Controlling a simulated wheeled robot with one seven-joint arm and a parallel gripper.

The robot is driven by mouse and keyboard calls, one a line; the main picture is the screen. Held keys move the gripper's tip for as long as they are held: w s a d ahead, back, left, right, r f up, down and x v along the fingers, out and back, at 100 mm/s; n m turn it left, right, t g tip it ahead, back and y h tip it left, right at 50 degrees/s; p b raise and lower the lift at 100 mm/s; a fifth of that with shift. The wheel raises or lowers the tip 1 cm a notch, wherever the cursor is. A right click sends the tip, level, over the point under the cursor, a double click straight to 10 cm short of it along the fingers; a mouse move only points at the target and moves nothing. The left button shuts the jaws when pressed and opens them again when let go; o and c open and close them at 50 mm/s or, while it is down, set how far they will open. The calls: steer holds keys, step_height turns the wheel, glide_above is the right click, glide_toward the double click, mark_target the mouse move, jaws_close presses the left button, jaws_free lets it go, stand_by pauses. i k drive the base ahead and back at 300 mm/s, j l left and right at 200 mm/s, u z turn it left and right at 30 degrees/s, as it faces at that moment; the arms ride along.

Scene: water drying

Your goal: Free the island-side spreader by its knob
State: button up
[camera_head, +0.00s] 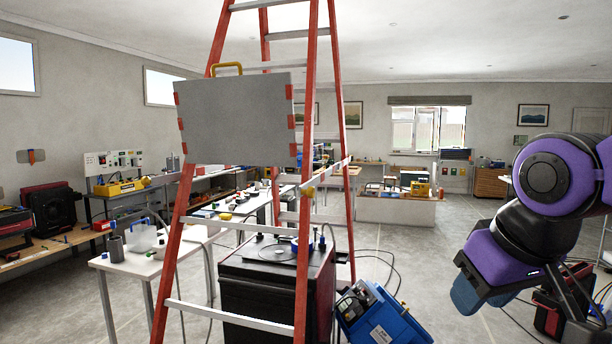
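A stepladder with red rails (305,240) and pale rungs stands open in the middle of the view. On its right side, a short pale spreader bar (331,175) runs between the front and rear rails. The left spreader cannot be made out clearly. My purple and black arm is at the right, well apart from the ladder. My gripper's fingers do not show.
A grey panel (236,120) with a yellow handle hangs across the ladder's upper part. A black cabinet (262,285) stands behind the lower rungs, with a tilted blue box (385,325) beside it. Cables lie on the floor. Open floor (430,265) lies between ladder and arm.

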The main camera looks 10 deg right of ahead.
mark_target(328, 176)
steer(key=k+l, duration=0.1)
steer(key=l, duration=0.2)
steer(key=k+l, duration=0.15)
steer(key=l, duration=0.15)
steer(key=i+l+z, duration=0.1)
steer(key=i+z, duration=0.25)
steer(key=i, duration=0.55)
